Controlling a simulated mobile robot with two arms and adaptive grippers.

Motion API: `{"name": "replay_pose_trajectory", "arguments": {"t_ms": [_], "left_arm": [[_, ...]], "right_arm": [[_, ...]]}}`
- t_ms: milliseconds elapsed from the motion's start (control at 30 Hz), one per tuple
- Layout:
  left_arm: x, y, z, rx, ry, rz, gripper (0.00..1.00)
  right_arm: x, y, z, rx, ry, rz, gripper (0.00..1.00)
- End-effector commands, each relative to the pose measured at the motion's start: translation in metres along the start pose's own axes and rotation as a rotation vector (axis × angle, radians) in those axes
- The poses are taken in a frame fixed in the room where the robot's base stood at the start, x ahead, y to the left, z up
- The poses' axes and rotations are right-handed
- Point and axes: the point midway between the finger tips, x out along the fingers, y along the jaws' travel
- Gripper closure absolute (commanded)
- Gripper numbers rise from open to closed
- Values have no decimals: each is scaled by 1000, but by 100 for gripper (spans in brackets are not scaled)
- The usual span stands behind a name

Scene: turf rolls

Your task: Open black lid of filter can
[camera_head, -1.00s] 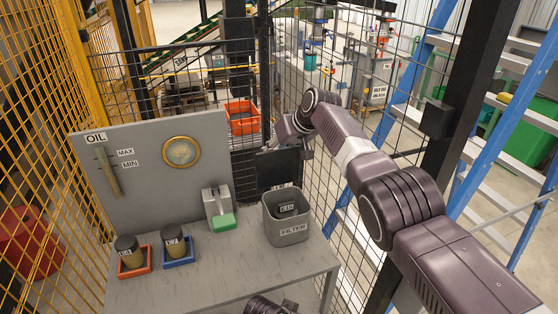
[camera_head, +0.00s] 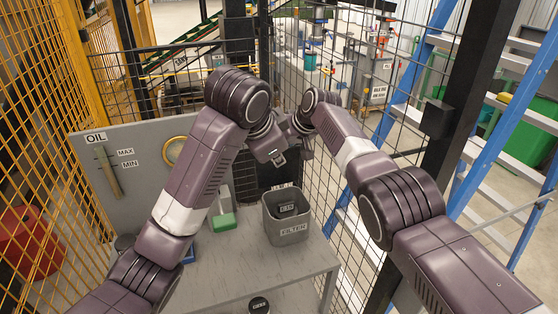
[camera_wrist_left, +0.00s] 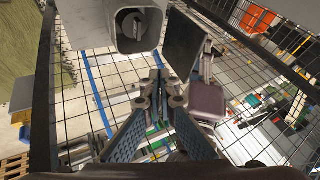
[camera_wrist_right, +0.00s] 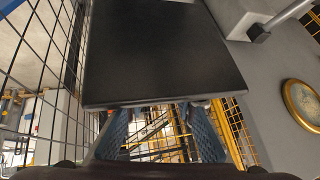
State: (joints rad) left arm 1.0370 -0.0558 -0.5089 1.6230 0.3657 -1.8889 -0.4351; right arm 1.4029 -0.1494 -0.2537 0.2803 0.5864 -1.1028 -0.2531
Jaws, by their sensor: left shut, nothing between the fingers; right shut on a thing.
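A grey panel (camera_head: 140,150) with an oil gauge stands behind the table (camera_head: 225,270). A grey container with a green front (camera_head: 224,222) sits left of the can. A dark labelled jar (camera_head: 259,305) is at the bottom edge. Wire fencing (camera_head: 325,190) stands close behind and right.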

Motion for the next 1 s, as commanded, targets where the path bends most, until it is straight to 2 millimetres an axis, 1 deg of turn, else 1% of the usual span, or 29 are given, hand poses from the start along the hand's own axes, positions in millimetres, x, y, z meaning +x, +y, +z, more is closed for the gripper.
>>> {"name": "replay_pose_trajectory", "arguments": {"t_ms": [67,167,267,400,567,600,700,867,1000], "left_arm": [[2,-3,1,5,-3,-3,100],[14,-2,1,4,-5,-2,100],[33,-2,1,3,-5,0,100],[64,-2,1,3,-6,0,100],[98,-2,1,3,-4,-1,100],[100,-9,1,2,-3,-5,100],[106,-22,0,2,-3,-5,100],[112,-34,0,2,-2,-5,100],[115,-38,0,3,-2,-4,100]], "right_arm": [[2,2,2,4,-1,3,100],[2,2,2,4,-2,3,100],[2,2,2,4,-2,3,100],[2,2,3,4,-2,3,100],[2,2,3,4,-3,2,100],[2,2,3,4,-3,2,100],[2,2,3,4,-3,2,100],[2,2,3,4,-3,3,100],[2,2,3,4,-4,3,100]]}}
